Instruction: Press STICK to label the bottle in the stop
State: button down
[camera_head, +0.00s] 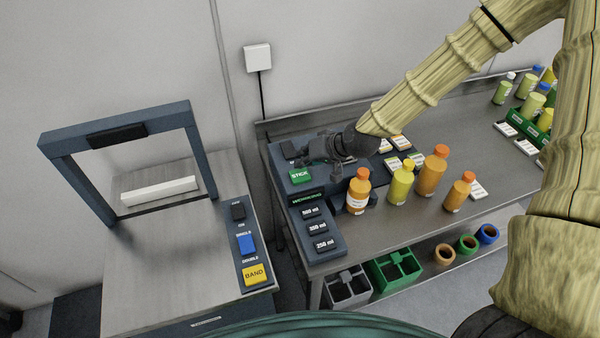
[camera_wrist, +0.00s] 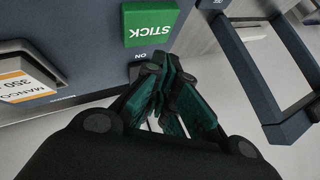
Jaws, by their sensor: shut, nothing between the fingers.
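The green STICK button (camera_head: 300,176) sits on the dark labeller at the left end of the steel bench. It shows in full in the wrist view (camera_wrist: 150,23). My gripper (camera_head: 314,160) is shut and empty, its fingertips close beside the button, next to the ON marking in the wrist view (camera_wrist: 170,68). I cannot tell whether they touch the panel. An orange bottle (camera_head: 357,191) with an orange cap and a white label stands at the labeller's front, by the stop. A small display (camera_head: 307,200) shows green text that seems to read WORKING.
Yellow and orange bottles (camera_head: 402,183) stand to the right of the labeller. Size buttons (camera_head: 318,228) lie on its front panel. A banding machine (camera_head: 120,135) with a frame stands at the left. Green and grey crates (camera_head: 395,268) sit below the bench.

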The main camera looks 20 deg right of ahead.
aim_at(302, 172)
jog(key=shift+r+p, duration=1.05)
jog(key=shift+r, duration=0.85)
